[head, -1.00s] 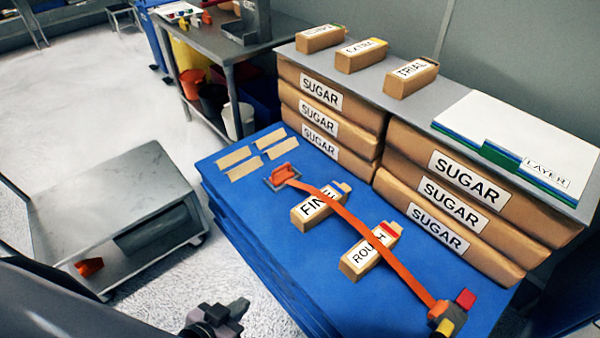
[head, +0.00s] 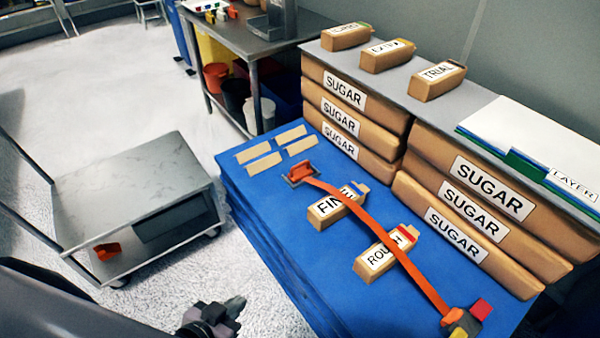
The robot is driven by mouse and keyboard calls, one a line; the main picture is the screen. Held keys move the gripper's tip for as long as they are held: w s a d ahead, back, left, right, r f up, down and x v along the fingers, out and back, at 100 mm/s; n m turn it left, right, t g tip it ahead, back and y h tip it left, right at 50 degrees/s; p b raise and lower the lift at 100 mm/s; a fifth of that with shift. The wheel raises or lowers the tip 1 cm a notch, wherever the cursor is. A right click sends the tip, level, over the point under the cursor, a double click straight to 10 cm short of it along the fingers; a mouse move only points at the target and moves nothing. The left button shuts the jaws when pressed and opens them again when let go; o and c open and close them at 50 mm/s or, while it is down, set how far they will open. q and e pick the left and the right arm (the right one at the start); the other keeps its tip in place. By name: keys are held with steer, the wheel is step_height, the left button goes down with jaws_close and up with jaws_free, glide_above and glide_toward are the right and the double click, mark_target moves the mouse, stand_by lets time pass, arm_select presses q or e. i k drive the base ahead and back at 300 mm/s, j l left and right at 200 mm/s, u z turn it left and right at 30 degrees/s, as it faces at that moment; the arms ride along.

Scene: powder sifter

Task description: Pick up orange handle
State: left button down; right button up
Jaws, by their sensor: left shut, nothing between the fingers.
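An orange strap (head: 378,232) runs across the blue table top (head: 262,208), from an orange lever-like piece (head: 303,169) on a small grey plate to a buckle with red and yellow parts (head: 465,318). I cannot tell for sure which orange piece is the handle. My left gripper (head: 235,305) is at the bottom of the picture, shut and empty, over the floor beside the blue table. It is apart from both orange pieces. My right gripper is not in view.
Packets marked FINE (head: 333,208) and ROUGH (head: 380,256) lie under the strap, with several tan strips (head: 265,162) beyond. Stacked SUGAR bags (head: 480,215) line the far right. The grey cart (head: 140,185) stands left, with open floor between it and the blue table.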

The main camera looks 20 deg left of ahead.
mark_target(294, 175)
steer(key=j+z, duration=0.15)
steer(key=z, duration=0.25)
steer(key=i+j+z, duration=0.1)
steer(key=z, duration=0.3)
steer(key=j+z, duration=0.35)
steer(key=k+j+z, duration=0.1)
steer(key=j+z, duration=0.3)
steer(key=j, duration=0.25)
steer(key=k+j, duration=0.1)
steer(key=j, duration=0.4)
steer(key=j+z, duration=0.1)
steer(key=j, duration=0.4)
steer(key=k+j+z, duration=0.1)
steer(key=j, duration=0.4)
steer(key=k, duration=0.05)
